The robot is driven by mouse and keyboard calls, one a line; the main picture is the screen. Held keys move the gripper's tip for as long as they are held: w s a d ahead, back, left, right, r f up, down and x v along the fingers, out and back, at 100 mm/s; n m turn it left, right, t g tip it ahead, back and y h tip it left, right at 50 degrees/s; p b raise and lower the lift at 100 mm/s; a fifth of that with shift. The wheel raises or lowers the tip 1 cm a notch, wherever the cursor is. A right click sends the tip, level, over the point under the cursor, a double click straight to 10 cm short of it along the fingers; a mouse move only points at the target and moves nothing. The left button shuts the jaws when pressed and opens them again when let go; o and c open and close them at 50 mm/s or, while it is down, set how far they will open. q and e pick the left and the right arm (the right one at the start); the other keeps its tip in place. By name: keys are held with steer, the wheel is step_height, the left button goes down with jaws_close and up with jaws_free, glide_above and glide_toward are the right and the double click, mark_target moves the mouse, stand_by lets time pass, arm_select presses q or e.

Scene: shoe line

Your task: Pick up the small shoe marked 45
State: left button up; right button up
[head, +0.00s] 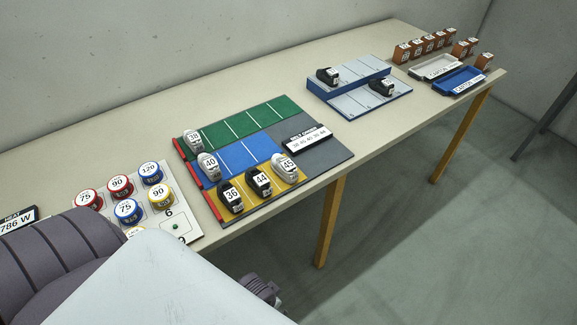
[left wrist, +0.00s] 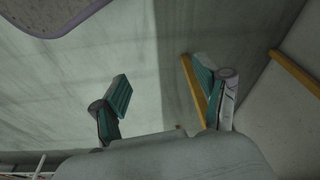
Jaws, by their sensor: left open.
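The small white shoe marked 45 (head: 285,168) stands on the yellow lane of the coloured board (head: 318,165), at the right end of a row with the dark shoes marked 44 (head: 258,182) and 36 (head: 230,197). My left gripper (left wrist: 165,95) shows in the left wrist view, its two fingers wide apart with nothing between them. Floor and a table leg (left wrist: 290,70) lie beyond it. No shoe is in that view. In the head view my arm fills the lower left, and its gripper is hidden. My right gripper is in neither view.
White shoes marked 40 (head: 209,167) and 38 (head: 193,141) stand on the board's left side. A sign (head: 306,141) lies at its right. Round weights (head: 120,186) are to the left, a grey-blue stand (head: 357,91) farther right. Bare table (head: 250,92) lies behind.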

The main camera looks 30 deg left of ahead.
arm_select(q)
steer(key=w+d+r+n+h, duration=0.1)
steer(key=w+r, duration=0.2)
steer(key=r, duration=0.6)
steer(key=w+d+r, duration=0.2)
steer(key=w+r, duration=0.2)
steer(key=r, duration=0.5)
step_height(320, 180, up, 22)
steer(key=n+g+y+p, duration=0.1)
steer(key=n+g, duration=0.2)
steer(key=n, duration=1.1)
glide_above(285, 160)
steer(key=f, duration=0.7)
steer(key=shift+s+f, duration=0.25)
steer(key=shift+s, duration=0.1)
steer(key=shift+w+f+p, duration=0.15)
steer(key=shift+f+p, duration=0.15)
steer(key=shift+f, duration=1.1)
steer(key=shift+w+f+p, duration=0.15)
steer(key=shift+f+p, duration=0.1)
steer(key=shift+f, duration=1.1)
steer(key=shift+c, duration=0.2)
steer(key=c, duration=1.2)
